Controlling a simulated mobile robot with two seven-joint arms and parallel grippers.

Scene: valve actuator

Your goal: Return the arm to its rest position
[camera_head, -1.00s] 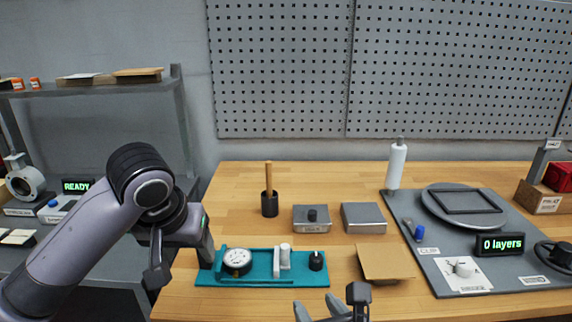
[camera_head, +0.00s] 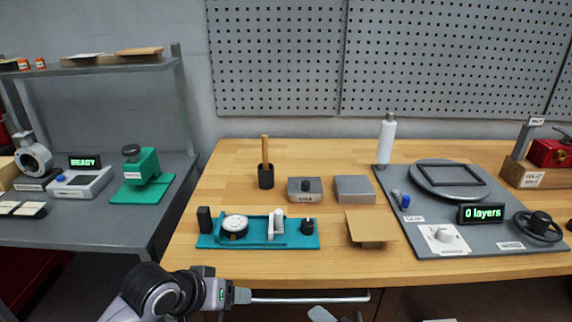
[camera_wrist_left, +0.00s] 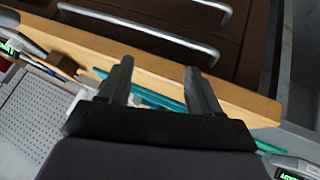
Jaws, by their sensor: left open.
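My left arm comes in low at the left of the head view, its wrist below the front edge of the wooden workbench (camera_head: 215,262). My left gripper (camera_head: 236,295) is in front of the bench, by the left end of a drawer handle (camera_head: 312,299). Its fingers are hard to make out there. In the left wrist view, the left gripper (camera_wrist_left: 157,70) has its two fingers apart with nothing between them. A small part of my right gripper (camera_head: 338,315) shows at the bottom edge of the head view; most of it is cut off.
A grey side bench (camera_head: 100,233) holds a green press (camera_head: 142,175). Drawer handles (camera_wrist_left: 150,37) stick out near the left gripper.

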